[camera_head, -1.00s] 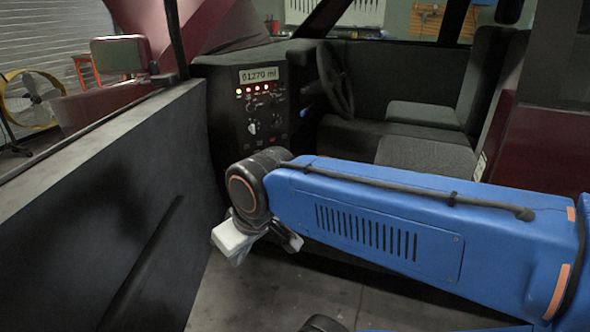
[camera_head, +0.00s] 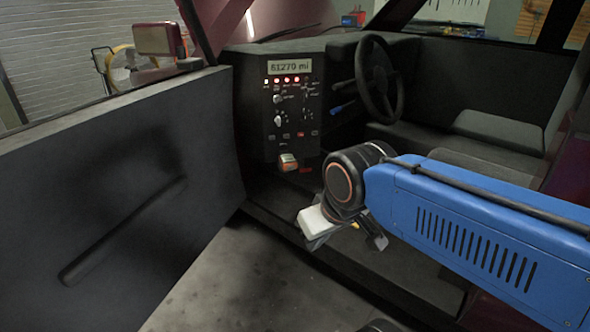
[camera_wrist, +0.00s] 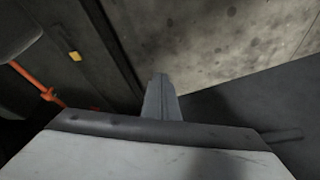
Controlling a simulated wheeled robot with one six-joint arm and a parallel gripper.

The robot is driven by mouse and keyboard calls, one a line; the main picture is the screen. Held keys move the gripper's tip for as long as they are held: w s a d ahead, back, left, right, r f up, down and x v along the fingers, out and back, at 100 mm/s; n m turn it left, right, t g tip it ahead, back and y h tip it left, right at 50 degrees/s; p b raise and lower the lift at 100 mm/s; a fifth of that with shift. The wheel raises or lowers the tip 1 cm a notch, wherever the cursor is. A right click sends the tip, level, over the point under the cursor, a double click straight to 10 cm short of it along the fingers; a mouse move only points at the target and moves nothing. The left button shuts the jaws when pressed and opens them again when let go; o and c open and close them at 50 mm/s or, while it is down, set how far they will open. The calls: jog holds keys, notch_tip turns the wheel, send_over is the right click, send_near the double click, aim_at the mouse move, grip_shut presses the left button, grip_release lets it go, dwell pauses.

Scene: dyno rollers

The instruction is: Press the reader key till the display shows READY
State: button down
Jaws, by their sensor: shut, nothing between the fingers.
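A dark panel (camera_head: 258,112) in the open vehicle carries a lit display (camera_head: 289,67) that reads what looks like 61270 mi. A row of red lights, knobs and switches sits under it. A small orange and pale piece (camera_head: 288,162) is at the panel's lower end; I cannot tell if this is the reader, and no key on it can be made out. My gripper (camera_head: 312,244) points downward, below and right of that piece and apart from the panel. In the wrist view its fingers (camera_wrist: 160,82) are together and empty, over the floor and sill.
The open door (camera_head: 110,170) stands left of my gripper. A steering wheel (camera_head: 379,78) and seats (camera_head: 500,135) are behind my arm. The sill (camera_head: 290,225) runs below the gripper. In the wrist view an orange rod (camera_wrist: 35,84) is at the left. Bare floor (camera_head: 235,270) lies between.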

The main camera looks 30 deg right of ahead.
jog(key=w+a+f+m+t, duration=0.15)
jog(key=w+m+t, duration=0.65)
jog(key=w, duration=2.2)
jog(key=m+g+h, duration=0.2)
jog(key=m+h, duration=0.7)
jog(key=m, duration=0.3)
send_near(291, 168)
jog(key=s+a, duration=0.3)
jog(key=a, duration=0.1)
jog(key=s+d+f+m+g+h, duration=0.2)
jog(key=d+f+m+h, duration=0.1)
jog(key=d+h, duration=0.1)
jog(key=shift+s+d+m+g, duration=0.3)
jog(key=shift+d+g, duration=0.1)
jog(key=shift+d, duration=0.3)
jog(key=w+d, duration=0.2)
jog(key=w, duration=0.6)
jog(key=shift+w, duration=0.25)
jog(key=shift+w+d, duration=0.15)
jog(key=shift+w, duration=0.05)
